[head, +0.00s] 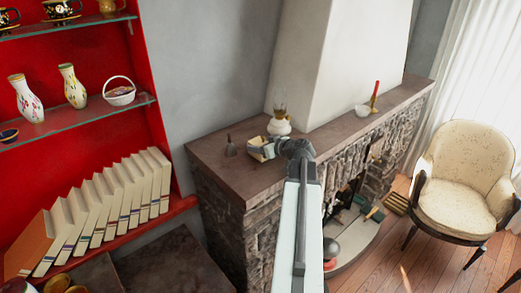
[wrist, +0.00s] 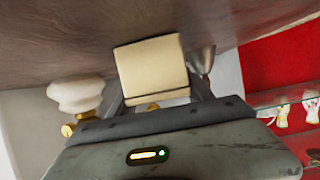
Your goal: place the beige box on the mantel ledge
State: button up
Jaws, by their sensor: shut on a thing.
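The beige box (head: 258,149) is held at the end of my arm, at the top of the stone fireplace in the head view. In the wrist view the beige box (wrist: 152,72) sits between the two fingers of my gripper (wrist: 158,100), which is shut on it. My gripper also shows in the head view (head: 270,148). The brown mantel ledge (head: 226,180) lies beneath or right by the box; I cannot tell whether they touch. The ledge also fills the top of the wrist view (wrist: 60,40).
A small dark bell (head: 230,148) stands left of the box, and a white oil lamp (head: 279,125) behind it. A white bowl (head: 362,110) and a red candle (head: 376,90) stand farther right. Bare ledge shows at the front left. A red shelf (head: 160,110) is at left.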

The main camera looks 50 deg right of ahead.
jog(key=shift+f, duration=0.15)
jog(key=o, duration=1.5)
jog(key=shift+c, duration=0.2)
jog(key=shift+r, duration=0.25)
jog(key=shift+s+r, duration=0.2)
jog(key=shift+s, duration=0.1)
jog(key=p+v, duration=0.4)
jog(key=v, duration=0.6)
jog(key=shift+s+r, duration=0.15)
jog(key=shift+s, duration=0.15)
jog(key=shift+s+p, duration=0.3)
jog(key=shift+s, duration=0.05)
jog(key=shift+o, duration=0.5)
